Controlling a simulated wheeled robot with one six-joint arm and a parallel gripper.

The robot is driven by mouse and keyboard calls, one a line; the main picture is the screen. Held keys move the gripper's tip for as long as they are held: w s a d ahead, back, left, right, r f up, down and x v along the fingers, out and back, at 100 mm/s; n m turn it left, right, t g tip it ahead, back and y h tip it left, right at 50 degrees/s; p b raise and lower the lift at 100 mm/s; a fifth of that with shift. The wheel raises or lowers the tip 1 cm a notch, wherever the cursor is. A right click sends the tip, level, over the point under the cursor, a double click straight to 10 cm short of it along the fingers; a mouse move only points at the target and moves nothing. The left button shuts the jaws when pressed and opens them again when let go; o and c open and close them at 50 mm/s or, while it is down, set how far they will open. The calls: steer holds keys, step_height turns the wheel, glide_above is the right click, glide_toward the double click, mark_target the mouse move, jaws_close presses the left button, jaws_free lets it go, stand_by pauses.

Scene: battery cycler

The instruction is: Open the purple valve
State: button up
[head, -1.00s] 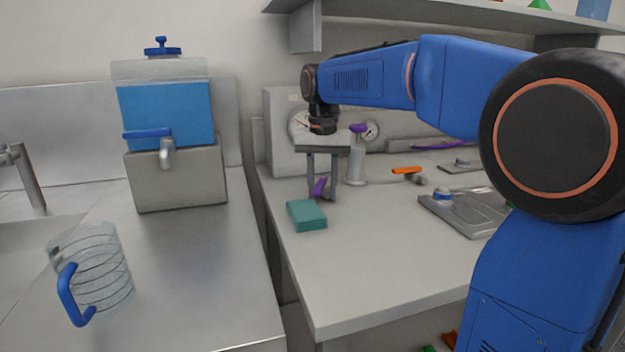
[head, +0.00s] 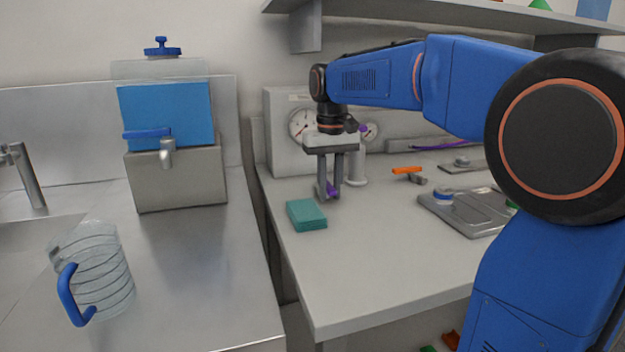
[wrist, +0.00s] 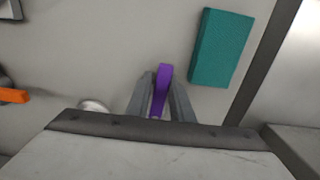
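The purple valve handle (head: 332,191) is low on the bench, in front of a pale upright post. In the wrist view the purple handle (wrist: 160,90) lies lengthwise between the two grey fingers of my gripper (wrist: 163,98), which sit close along both its sides. In the head view my gripper (head: 331,190) points down with its fingertips around the handle at bench height. It looks shut on the handle. The valve's body is mostly hidden behind the fingers.
A teal block (head: 306,214) lies just left of my gripper, near the bench edge. The pale post (head: 357,170) with a purple top and a gauge box (head: 283,150) stand behind. An orange-handled valve (head: 407,171) and a metal plate (head: 470,213) lie right. The front bench is clear.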

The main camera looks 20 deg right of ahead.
steer(key=shift+d, duration=0.2)
stand_by(0.6)
steer(key=shift+o, duration=1.2)
steer(key=shift+r, duration=0.1)
step_height(320, 180, up, 8)
steer(key=shift+d, duration=0.2)
